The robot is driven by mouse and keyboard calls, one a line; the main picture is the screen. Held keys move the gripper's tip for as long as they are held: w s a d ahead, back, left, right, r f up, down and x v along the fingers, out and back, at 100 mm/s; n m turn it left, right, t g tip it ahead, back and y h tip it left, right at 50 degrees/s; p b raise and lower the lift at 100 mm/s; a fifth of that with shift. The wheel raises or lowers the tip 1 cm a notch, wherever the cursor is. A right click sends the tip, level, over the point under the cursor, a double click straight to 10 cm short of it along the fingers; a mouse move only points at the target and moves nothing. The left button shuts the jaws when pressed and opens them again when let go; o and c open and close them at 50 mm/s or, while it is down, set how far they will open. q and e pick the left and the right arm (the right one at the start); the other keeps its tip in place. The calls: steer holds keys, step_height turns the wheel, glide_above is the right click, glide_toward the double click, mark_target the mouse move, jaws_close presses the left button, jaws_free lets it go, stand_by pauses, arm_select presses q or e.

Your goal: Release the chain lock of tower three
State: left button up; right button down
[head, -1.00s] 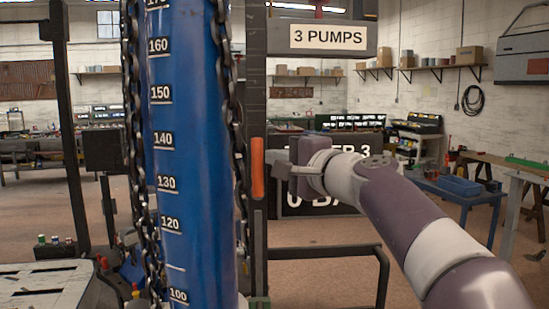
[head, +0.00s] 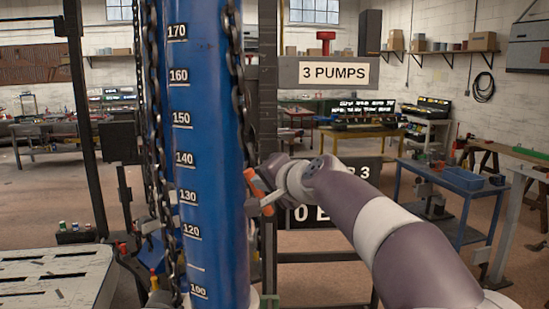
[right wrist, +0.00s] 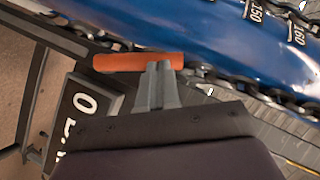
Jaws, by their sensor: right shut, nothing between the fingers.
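The blue tower column (head: 208,150) with white scale numbers stands upright left of centre, with dark chains (head: 238,95) along its sides. The orange lock lever (head: 257,186) is at the column's right side and leans, its top to the left. My right gripper (head: 262,203) is shut and empty, its fingertips at the lever's lower part. In the right wrist view the shut fingertips (right wrist: 158,68) overlap the orange lever (right wrist: 125,62); whether they press on it I cannot tell. My left gripper is not in view.
A "3 PUMPS" plate (head: 335,73) with a red knob (head: 326,38) is on a bar right of the column. A dark sign (head: 345,185), partly hidden by my arm, stands behind. A blue cart (head: 455,185) is at the right. A slotted metal surface (head: 55,278) is at lower left.

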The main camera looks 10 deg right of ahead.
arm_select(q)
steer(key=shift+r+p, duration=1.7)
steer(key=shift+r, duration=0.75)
arm_select(e)
steer(key=shift+w+a+f+n+g+h, duration=0.15)
steer(key=shift+a+f+n, duration=0.1)
steer(key=shift+a, duration=0.25)
steer(key=shift+w+a+f+n+g+h, duration=0.1)
steer(key=shift+a+f+n+h, duration=0.1)
steer(key=shift+a, duration=0.3)
steer(key=shift+w+a+f+n+g+h, duration=0.15)
steer(key=shift+a+f, duration=0.1)
steer(key=shift+a, duration=0.4)
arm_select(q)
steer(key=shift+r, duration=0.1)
arm_select(e)
steer(key=shift+r, duration=0.1)
